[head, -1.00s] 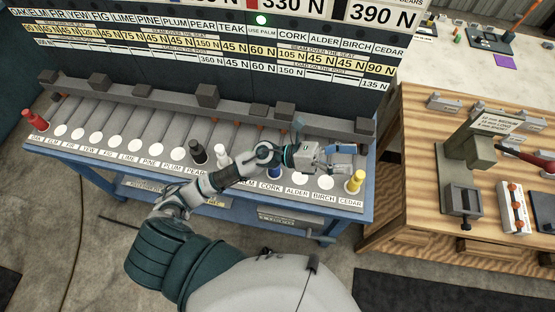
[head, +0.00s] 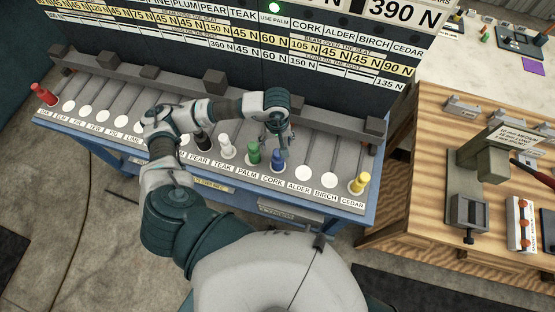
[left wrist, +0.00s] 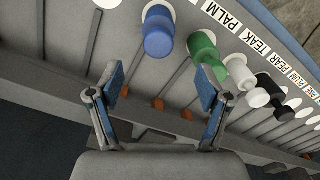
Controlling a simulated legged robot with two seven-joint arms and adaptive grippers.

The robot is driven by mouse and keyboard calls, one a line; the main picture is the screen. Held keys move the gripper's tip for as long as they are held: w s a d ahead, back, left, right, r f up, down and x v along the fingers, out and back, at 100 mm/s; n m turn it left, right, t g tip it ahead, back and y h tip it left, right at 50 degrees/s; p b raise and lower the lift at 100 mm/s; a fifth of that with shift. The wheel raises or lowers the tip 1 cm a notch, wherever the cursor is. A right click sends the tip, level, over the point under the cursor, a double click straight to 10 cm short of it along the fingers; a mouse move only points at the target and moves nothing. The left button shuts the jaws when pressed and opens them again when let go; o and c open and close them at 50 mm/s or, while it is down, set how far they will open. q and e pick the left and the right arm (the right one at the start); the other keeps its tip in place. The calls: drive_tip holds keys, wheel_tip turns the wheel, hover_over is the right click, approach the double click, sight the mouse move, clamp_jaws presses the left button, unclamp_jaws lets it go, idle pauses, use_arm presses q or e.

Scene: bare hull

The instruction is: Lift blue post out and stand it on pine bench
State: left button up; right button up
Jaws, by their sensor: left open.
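The blue post (head: 277,160) stands upright at the CORK place on the front row of the blue-framed rack (head: 330,203). It also shows in the left wrist view (left wrist: 159,35), at the top, beyond the fingertips. My left gripper (head: 276,138) is open and empty, over the rack slats just behind the blue post. Its spread fingers show in the left wrist view (left wrist: 165,85) with nothing between them. The pine bench (head: 425,135) stands to the right of the rack. My right gripper is not in view.
A green post (head: 254,152) and a white post (head: 226,147) stand close left of the blue one. A yellow post (head: 359,183) stands at CEDAR, a red one (head: 41,93) at the far left. A grey press (head: 480,175) and a white tray (head: 520,222) occupy the bench.

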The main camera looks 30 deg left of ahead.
sight(278, 158)
use_arm(q)
drive_tip(key=f, duration=0.5)
drive_tip(key=shift+d, duration=0.25)
drive_tip(key=f, duration=0.1)
drive_tip(key=f+p, duration=0.1)
drive_tip(key=f, duration=0.3)
drive_tip(key=shift+s+d+f+p, duration=0.15)
drive_tip(key=shift+s+f+p, duration=0.1)
drive_tip(key=shift+s+p, duration=0.1)
clamp_jaws()
